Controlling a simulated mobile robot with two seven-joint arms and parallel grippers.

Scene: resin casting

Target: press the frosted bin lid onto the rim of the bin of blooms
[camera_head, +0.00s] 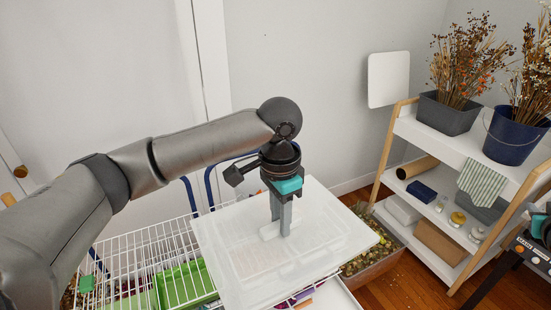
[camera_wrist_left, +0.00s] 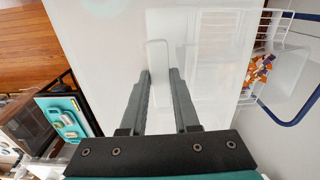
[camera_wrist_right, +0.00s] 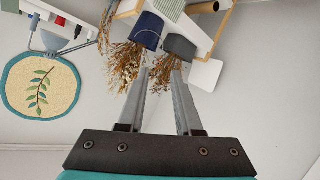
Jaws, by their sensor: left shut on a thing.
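The frosted bin lid (camera_head: 335,245) is a pale translucent rectangle with an upright grip at its middle. My left gripper (camera_head: 282,232) is shut on that grip from above and holds the lid nearly flat, slightly tilted. The lid fills the middle of the left wrist view (camera_wrist_left: 110,50), with the grip between the fingers (camera_wrist_left: 160,75). Orange and purple blooms (camera_wrist_left: 262,68) show past the lid's edge in the left wrist view. The bin of blooms is mostly hidden, and I cannot tell whether the lid touches its rim. My right gripper (camera_wrist_right: 160,95) is open and empty.
A white wire basket (camera_head: 130,250) with a green tray (camera_head: 187,284) lies left of the lid. A box of dry plant matter (camera_head: 375,260) stands on the floor at right. A shelf (camera_head: 460,150) with potted dried flowers stands behind it. A round leaf mat (camera_wrist_right: 40,85) hangs on the wall.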

